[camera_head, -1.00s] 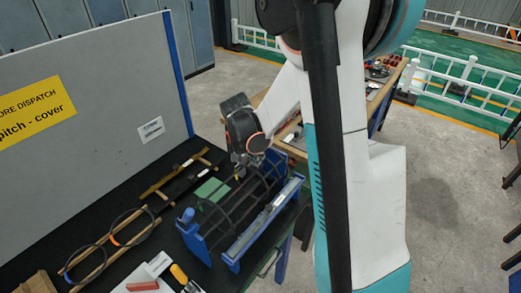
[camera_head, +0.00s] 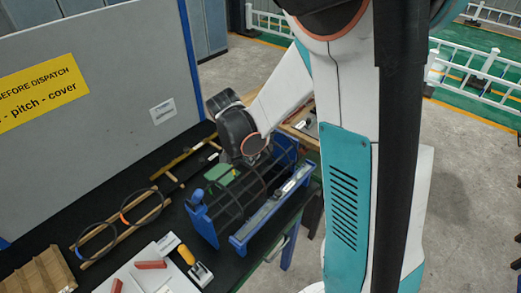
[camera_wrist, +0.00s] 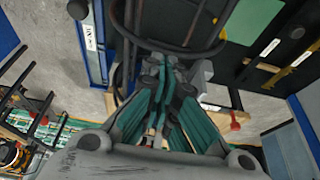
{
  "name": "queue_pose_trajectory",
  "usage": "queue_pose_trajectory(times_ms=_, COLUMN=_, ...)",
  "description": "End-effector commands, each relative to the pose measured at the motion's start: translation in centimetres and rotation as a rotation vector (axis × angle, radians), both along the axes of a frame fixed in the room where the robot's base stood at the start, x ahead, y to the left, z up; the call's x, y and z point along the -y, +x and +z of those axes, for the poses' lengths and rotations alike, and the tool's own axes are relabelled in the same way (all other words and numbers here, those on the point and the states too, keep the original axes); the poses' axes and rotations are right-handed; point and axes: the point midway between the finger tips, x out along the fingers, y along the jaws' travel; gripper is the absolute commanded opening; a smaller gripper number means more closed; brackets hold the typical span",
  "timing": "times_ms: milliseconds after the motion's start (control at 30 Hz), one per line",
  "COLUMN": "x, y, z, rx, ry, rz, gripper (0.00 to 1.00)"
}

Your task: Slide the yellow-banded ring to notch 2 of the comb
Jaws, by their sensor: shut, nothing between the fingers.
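The rebar cage (camera_head: 235,208) of dark bars and rings lies in a blue stand (camera_head: 205,228) on the black table. What looks like the comb (camera_head: 262,217) is a grey strip along the stand's near rail. My gripper (camera_head: 247,165) is at the far part of the cage in the head view, its fingertips hard to make out. In the wrist view my gripper (camera_wrist: 163,65) has its fingers together and empty, close beside dark cage rings (camera_wrist: 170,38). The notches are too small to tell.
Loose rings with orange and blue bands (camera_head: 121,219) lie on wooden strips to the left. A yellow-handled tool (camera_head: 187,255) and a white board (camera_head: 152,272) lie in front. A grey panel (camera_head: 90,120) stands behind the table.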

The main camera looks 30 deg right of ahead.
Motion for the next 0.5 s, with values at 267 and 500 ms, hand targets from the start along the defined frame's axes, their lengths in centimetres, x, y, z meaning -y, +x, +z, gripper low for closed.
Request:
queue_pose_trajectory(times_ms=267, x=-0.44, y=-0.24, z=0.01, rx=-0.001, ry=0.001, rz=-0.001, gripper=0.0)
queue_pose_trajectory(times_ms=500, x=-0.09, y=-0.06, z=0.09, rx=-0.001, ry=0.0, rz=-0.001, gripper=0.0)
